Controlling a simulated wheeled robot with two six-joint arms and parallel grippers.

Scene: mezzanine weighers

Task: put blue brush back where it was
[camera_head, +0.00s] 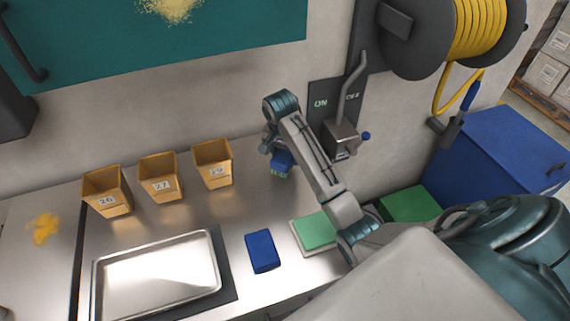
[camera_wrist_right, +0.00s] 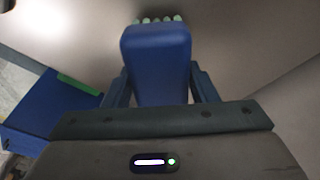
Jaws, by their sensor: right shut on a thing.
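The blue brush (camera_wrist_right: 157,62) fills the middle of the right wrist view, its pale green bristles at the far end. It also shows in the head view (camera_head: 282,160), partly hidden by my gripper. My right gripper (camera_head: 274,146) is shut on the brush, with one finger on each side of it. In the head view it holds the brush near the wall, at the back of the steel counter (camera_head: 215,215), to the right of the bin marked 29. I cannot tell whether the bristles touch the counter. My left gripper is not in view.
Bins 26 (camera_head: 107,191), 27 (camera_head: 160,177) and 29 (camera_head: 212,164) stand along the back. A tray (camera_head: 157,276), a blue block (camera_head: 262,251) and a green pad (camera_head: 316,231) lie in front. A wall lever (camera_head: 343,137) stands close right of my gripper. Yellow powder (camera_head: 44,229) lies left.

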